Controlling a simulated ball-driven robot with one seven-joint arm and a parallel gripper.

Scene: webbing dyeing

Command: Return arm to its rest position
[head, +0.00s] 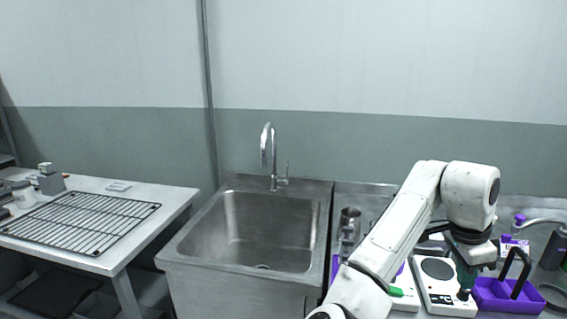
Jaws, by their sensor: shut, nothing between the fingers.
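My white arm rises from the bottom middle in the head view, bends at an elbow at the right and points down. My gripper (464,292) hangs at its end, small and dark, over the right-hand counter by a white hot plate (437,270) and a purple tray (508,297). It is shut with nothing held. Its fingertips are small and partly lost against the dark things behind. My arm hides part of the counter.
A steel sink (250,235) with a tall faucet (268,150) stands in the middle. A metal jug (349,225) stands right of it. A wash bottle (515,240) is at the far right. A left table (165,193) holds a black wire rack (85,222).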

